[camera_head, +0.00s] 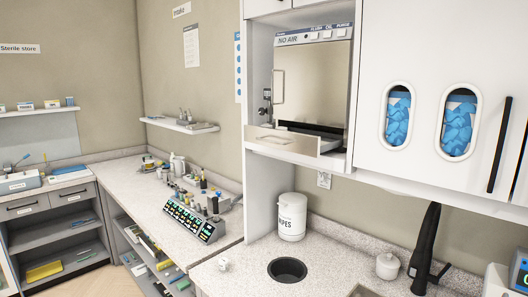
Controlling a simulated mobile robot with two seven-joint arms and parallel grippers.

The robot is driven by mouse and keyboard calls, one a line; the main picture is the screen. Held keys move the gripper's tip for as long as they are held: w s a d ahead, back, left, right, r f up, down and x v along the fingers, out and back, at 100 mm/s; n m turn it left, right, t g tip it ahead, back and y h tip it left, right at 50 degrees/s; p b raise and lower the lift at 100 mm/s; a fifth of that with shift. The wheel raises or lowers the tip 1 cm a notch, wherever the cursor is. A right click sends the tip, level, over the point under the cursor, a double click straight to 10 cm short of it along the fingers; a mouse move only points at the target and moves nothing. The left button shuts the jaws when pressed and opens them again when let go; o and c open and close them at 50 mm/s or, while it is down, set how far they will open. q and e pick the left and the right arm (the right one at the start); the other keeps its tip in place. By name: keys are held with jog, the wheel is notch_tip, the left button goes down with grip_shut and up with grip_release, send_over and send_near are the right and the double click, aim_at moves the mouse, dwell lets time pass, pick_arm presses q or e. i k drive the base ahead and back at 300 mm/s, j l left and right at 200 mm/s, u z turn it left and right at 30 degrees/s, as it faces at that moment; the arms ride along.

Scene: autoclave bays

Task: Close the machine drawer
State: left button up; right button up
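The machine (312,85) stands in a white wall cabinet bay at the upper middle, with a "NO AIR" label and buttons along its top. Its drawer (283,141) sits at the bottom of the machine. The drawer's light front panel, with a small handle, stands forward of the machine, so the drawer is open. Part of its inside shows behind the panel. Neither of my grippers is in view.
A white wipes tub (291,217) stands on the counter below the drawer. White cupboards (440,90) flank the bay on the right. The space before the drawer looks clear.

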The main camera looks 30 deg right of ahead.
aim_at(302, 142)
jog(key=z, duration=1.15)
